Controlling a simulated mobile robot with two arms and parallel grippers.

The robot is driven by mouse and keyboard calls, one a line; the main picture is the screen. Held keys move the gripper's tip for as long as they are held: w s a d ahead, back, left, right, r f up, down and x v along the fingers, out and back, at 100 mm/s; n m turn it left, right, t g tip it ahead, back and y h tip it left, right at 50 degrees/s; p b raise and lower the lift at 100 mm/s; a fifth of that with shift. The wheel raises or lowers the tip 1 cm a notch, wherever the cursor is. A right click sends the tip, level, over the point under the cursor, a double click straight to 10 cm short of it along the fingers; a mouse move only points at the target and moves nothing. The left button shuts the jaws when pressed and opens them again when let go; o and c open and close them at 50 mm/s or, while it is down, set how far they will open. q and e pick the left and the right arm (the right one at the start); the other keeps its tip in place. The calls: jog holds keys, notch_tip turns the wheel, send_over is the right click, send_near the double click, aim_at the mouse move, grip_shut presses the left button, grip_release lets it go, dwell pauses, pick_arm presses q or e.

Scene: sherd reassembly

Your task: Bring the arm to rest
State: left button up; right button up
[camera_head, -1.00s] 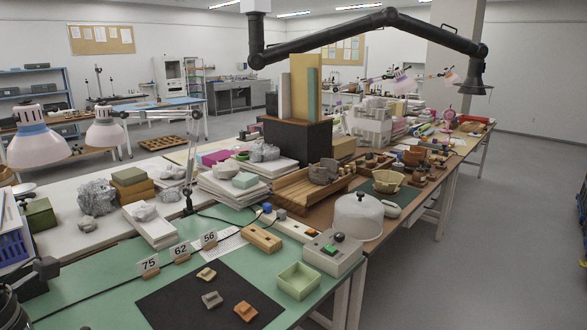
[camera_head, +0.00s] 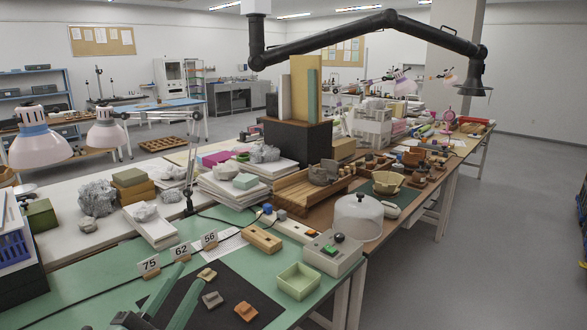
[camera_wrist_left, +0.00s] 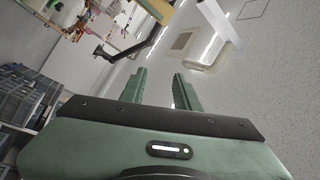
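My left gripper (camera_head: 191,273) comes in at the bottom left of the head view, its two green fingers pointing up over the black mat (camera_head: 232,284). In the left wrist view the fingers (camera_wrist_left: 159,72) stand apart with nothing between them, and the ceiling shows beyond. Three sherds lie on the mat: a tan one (camera_head: 207,273), a grey-brown one (camera_head: 212,299) and an orange one (camera_head: 245,311). The fingers appear just left of the tan and grey-brown sherds; I cannot tell their height above the mat. My right gripper is not in view.
Number cards 75 (camera_head: 149,265), 62 (camera_head: 181,251) and 56 (camera_head: 209,239) stand behind the mat. A pale green tray (camera_head: 298,281) and a control box (camera_head: 334,255) are to its right. Lamps (camera_head: 40,147) and stacked boards (camera_head: 150,230) crowd the left and back.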

pick_arm(q)
jog(key=s+a+f+n+g+y, duration=0.1)
jog(key=a+f+n+g+y, duration=0.1)
jog(key=a+f+n+y, duration=0.3)
jog(key=s+f+n+g+y, duration=0.1)
jog(key=f+n+g, duration=0.15)
jog(key=f, duration=0.55)
jog(key=s+d+f+n+g, duration=0.1)
jog(key=s+f+n+g, duration=0.2)
jog(key=s+f+g, duration=0.55)
jog(key=s+d+f+n+g, duration=0.2)
jog(key=s+f+g, duration=0.2)
jog(key=s+f, duration=0.9)
notch_tip(320, 180, down, 23)
jog(key=g+p, duration=0.1)
jog(key=s+a+f+g+p, duration=0.1)
jog(key=s+a+f, duration=0.2)
jog(key=s+f, duration=1.3)
jog(key=shift+s+a, duration=0.15)
jog(key=shift+s, duration=0.85)
jog(key=shift+s, duration=0.1)
